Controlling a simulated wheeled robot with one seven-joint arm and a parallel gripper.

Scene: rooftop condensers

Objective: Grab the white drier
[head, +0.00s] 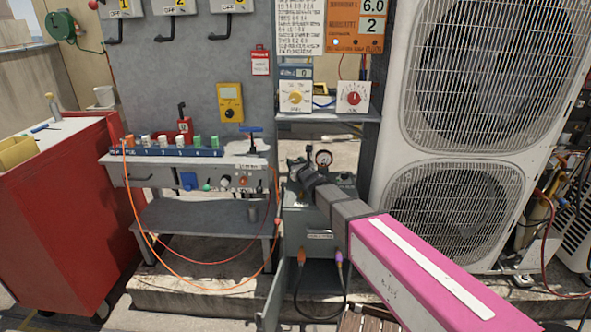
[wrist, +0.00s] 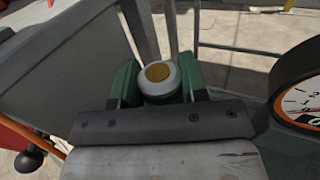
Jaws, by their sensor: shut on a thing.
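A white rounded piece with a yellow disc on its end, seemingly the white drier (wrist: 158,84), sits between the two green-padded fingers of my gripper (wrist: 158,72) in the wrist view. The fingers are shut on it from both sides. Its lower part is hidden by the dark gripper bar. In the head view my gripper (head: 299,168) is over the top of the grey cabinet (head: 303,220), left of a round gauge (head: 323,158). The held piece cannot be made out there. I cannot tell whether it is still seated in something.
The gauge (wrist: 303,100) is close on the right in the wrist view. Left of the cabinet stands a grey bench (head: 150,170) with a blue rack (head: 170,153) of white, orange and green pieces. An orange hose hangs in front of it. Large condensers (head: 395,130) stand right.

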